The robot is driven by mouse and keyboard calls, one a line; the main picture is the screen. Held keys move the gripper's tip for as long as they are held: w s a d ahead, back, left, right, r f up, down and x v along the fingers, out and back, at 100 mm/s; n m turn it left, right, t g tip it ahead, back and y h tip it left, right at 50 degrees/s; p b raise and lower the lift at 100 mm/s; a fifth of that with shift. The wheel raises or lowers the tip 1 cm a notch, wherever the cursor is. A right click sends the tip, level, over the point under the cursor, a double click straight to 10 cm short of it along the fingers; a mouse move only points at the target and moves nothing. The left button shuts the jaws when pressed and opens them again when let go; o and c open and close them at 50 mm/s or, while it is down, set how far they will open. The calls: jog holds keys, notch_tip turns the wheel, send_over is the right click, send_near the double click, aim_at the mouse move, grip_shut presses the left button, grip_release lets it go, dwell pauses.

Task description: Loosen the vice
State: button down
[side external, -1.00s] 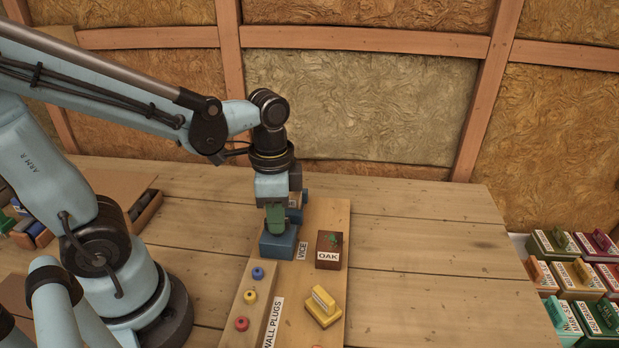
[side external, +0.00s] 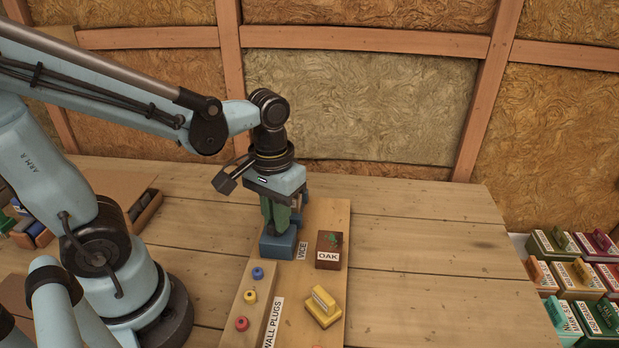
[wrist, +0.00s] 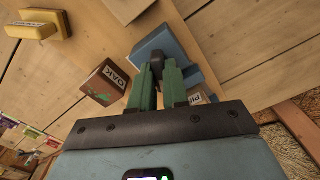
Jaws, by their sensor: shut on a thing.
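The blue vice (side external: 277,247) stands at the far end of a wooden board, beside the label VICE (side external: 302,246). It also shows in the wrist view (wrist: 150,45). My gripper (side external: 275,214) points down over it with green fingers. In the wrist view my gripper (wrist: 157,72) is shut on the dark handle (wrist: 157,60) of the vice. A block (wrist: 199,97) with a partly hidden label starting "PI" shows beside the vice's blue parts. The fingers hide part of the vice, and I cannot tell how tightly its jaws hold the block.
A brown OAK block (side external: 329,250) sits right of the vice. A yellow block (side external: 322,307) lies nearer on the board. A strip with blue, yellow and red wall plugs (side external: 250,297) runs along the left. Several labelled boxes (side external: 580,280) stand far right. The table right of the board is clear.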

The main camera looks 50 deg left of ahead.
jog(key=n, duration=0.5)
dwell(0.8)
jog(key=c, duration=1.1)
grip_release()
jog(key=shift+r, duration=6.05)
